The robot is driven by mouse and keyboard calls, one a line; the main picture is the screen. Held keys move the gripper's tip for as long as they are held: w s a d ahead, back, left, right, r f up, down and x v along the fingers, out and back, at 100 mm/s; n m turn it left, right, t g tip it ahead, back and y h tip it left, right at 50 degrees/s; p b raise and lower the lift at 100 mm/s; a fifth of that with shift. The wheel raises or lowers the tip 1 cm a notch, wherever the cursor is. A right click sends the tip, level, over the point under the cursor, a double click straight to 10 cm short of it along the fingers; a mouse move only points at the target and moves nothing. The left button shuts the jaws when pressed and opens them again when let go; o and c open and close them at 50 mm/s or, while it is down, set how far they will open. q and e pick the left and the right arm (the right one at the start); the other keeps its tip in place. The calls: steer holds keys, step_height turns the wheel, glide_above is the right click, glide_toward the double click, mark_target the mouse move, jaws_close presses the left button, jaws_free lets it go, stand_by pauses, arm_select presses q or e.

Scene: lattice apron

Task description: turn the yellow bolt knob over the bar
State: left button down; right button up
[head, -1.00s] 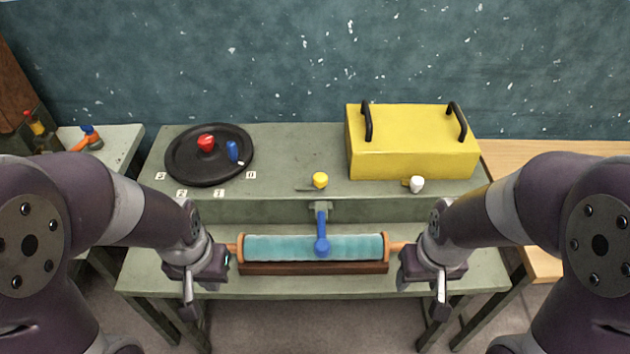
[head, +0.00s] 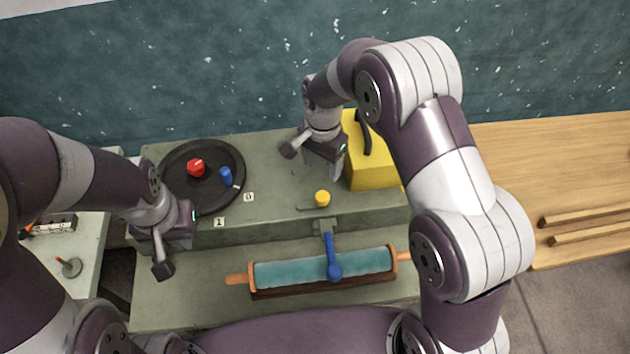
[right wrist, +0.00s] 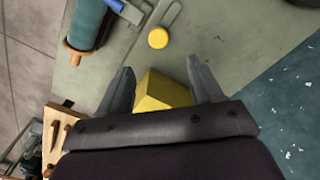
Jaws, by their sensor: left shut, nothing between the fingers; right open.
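The yellow bolt knob (head: 322,198) stands on the raised green-grey shelf, near its front edge. It also shows in the right wrist view (right wrist: 158,38), beside a thin grey slotted strip (right wrist: 172,15). A blue lever (head: 329,245) hangs from a bracket below the knob and lies across the teal roller (head: 285,272); I cannot tell which part is the bar. My right gripper (head: 314,163) is open and empty, above the shelf behind the knob and apart from it. My left gripper (head: 163,268) is shut and empty at the front left, far from the knob.
A black turntable (head: 213,205) with red and blue knobs (head: 196,168) is at left. The shelf between turntable and bolt knob is mostly clear. Wooden strips lie far right.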

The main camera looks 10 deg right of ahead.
mark_target(322, 196)
step_height(322, 196, down, 11)
steer(key=p, duration=0.3)
steer(key=shift+s+d+f, duration=0.15)
steer(key=shift+s+f, duration=0.2)
steer(key=shift+f, duration=0.1)
steer(key=shift+w, duration=0.2)
steer(key=shift+c, duration=0.4)
arm_select(q)
step_height(322, 196, up, 3)
steer(key=shift+s+d+r, duration=0.1)
steer(key=shift+s+r, duration=0.05)
steer(key=shift+r, duration=0.05)
arm_select(e)
steer(key=c, duration=1)
